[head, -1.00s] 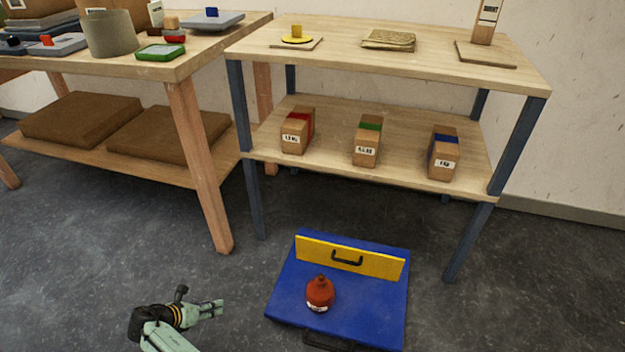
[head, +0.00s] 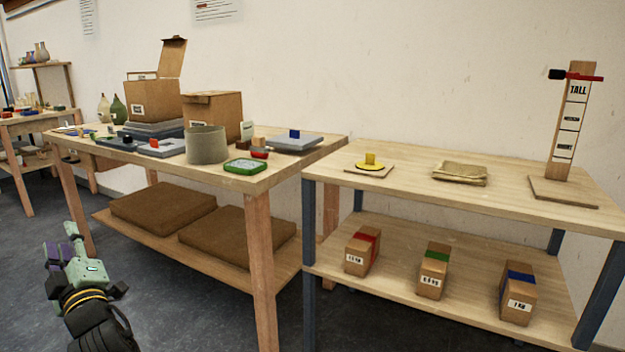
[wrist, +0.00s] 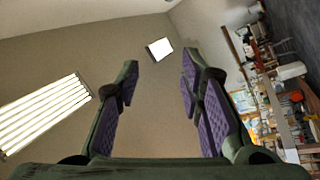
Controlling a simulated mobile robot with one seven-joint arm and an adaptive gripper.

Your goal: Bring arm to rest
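My gripper (head: 62,246) is at the lower left of the head view, raised above the floor in front of the left workbench. In the wrist view my gripper (wrist: 159,85) has its two purple-padded fingers spread wide apart, with nothing between them. Past the fingers the wrist view shows the ceiling, a lit panel (wrist: 45,115) and a small bright light (wrist: 159,48). My gripper touches nothing that I can see.
The left workbench (head: 310,160) carries boxes, a grey pot (head: 206,145) and a green tray (head: 244,166). The right shelf table (head: 410,170) holds a height gauge (head: 568,125), a folded cloth (head: 460,173) and weight blocks (head: 432,271) below. Open floor (head: 180,310) lies beside my gripper.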

